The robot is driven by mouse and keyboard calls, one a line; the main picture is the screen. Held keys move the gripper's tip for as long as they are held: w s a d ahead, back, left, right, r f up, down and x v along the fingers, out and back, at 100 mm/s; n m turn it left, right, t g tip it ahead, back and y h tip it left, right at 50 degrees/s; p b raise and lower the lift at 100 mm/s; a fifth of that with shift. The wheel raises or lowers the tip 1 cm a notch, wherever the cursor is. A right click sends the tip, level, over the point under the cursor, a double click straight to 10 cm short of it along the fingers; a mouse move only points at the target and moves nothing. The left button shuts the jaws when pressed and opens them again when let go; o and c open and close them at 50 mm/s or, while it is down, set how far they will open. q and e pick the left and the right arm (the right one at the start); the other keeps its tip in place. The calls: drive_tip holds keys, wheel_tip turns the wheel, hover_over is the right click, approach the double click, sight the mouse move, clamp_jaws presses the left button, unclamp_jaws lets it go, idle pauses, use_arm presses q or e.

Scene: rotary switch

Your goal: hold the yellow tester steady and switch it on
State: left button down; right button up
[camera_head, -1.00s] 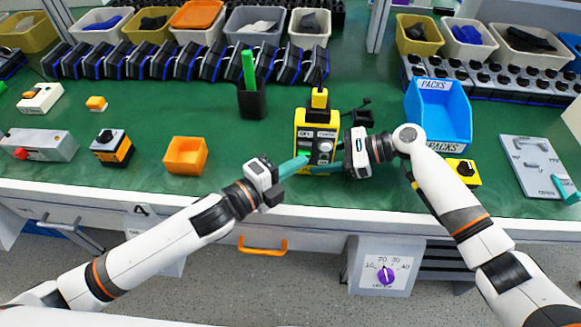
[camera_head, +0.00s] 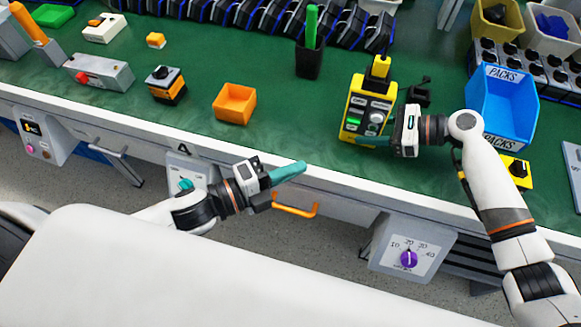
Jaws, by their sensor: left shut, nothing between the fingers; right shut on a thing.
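The yellow tester (camera_head: 354,112) stands upright on the green bench near its front edge, with a black face, a grey knob and a small green spot on the front. My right gripper (camera_head: 366,140) is shut on the tester's lower part from the right; its teal fingers reach across the base. My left gripper (camera_head: 299,169) is shut and empty, in front of the bench edge, to the left of and nearer than the tester, apart from it. The exact setting of the knob is too small to read.
A blue PACKS bin (camera_head: 503,103) stands right of the tester, behind my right arm. An orange tray (camera_head: 234,103) and an orange-black switch box (camera_head: 166,86) lie left. A black holder with a green stick (camera_head: 311,28) is behind. A purple dial box (camera_head: 412,250) hangs below the bench front.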

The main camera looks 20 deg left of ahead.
idle(0.4)
drive_tip(key=o, duration=1.1)
drive_tip(key=shift+d, duration=0.1)
